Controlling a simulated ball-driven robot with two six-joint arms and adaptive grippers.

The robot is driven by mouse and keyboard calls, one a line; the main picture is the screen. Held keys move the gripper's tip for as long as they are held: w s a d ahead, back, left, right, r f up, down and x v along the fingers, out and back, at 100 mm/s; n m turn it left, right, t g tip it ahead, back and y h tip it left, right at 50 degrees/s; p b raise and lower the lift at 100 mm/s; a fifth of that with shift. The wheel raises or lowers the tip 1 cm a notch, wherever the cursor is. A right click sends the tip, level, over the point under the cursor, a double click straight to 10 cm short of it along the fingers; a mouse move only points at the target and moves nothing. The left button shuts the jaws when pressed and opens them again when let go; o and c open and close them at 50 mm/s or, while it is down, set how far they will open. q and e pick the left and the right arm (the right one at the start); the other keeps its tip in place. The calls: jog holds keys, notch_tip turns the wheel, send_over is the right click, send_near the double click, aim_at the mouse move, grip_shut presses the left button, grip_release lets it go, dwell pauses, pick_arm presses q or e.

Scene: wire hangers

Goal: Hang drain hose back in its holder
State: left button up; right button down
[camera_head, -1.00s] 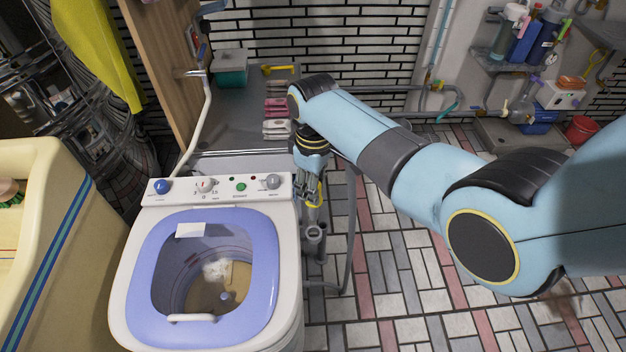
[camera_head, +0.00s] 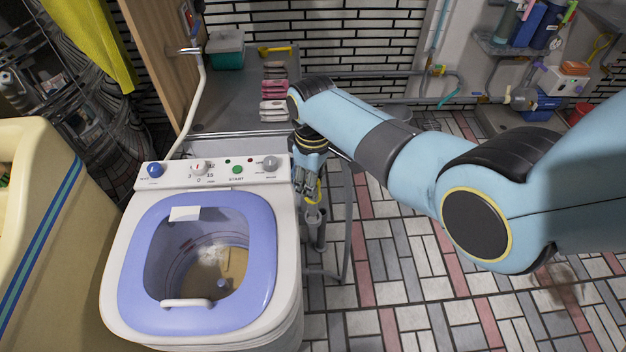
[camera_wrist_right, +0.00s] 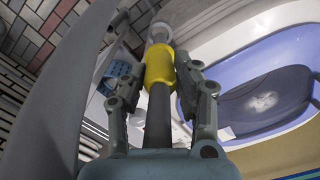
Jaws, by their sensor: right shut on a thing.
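The grey drain hose (camera_head: 348,235) loops beside the right side of the washing machine (camera_head: 285,225). My right gripper (camera_head: 312,196) is just right of the control panel, pointing down. In the right wrist view its fingers (camera_wrist_right: 164,72) are shut around the hose's yellow collar (camera_wrist_right: 159,68), and a grey pipe section (camera_wrist_right: 158,115) runs back between them. A grey cup-like fitting (camera_head: 314,215) is just below the gripper; it may be the holder. Whether the hose end touches it cannot be told. My left gripper is not in view.
The washer's tub is open, with a blue rim (camera_head: 262,225). A grey table (camera_head: 225,110) with pink and grey pieces stands behind it. A cream tub (camera_head: 50,210) is at left. Tiled floor (camera_head: 420,290) to the right is clear.

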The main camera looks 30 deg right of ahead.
aim_at(313, 205)
jog(key=shift+p, duration=0.65)
dwell(1.4)
jog(key=shift+f+b, duration=3.4)
jog(key=shift+f, duration=0.8)
jog(key=c, duration=0.9)
grip_release()
jog(key=shift+r, duration=0.1)
notch_tip(313, 205, up, 12)
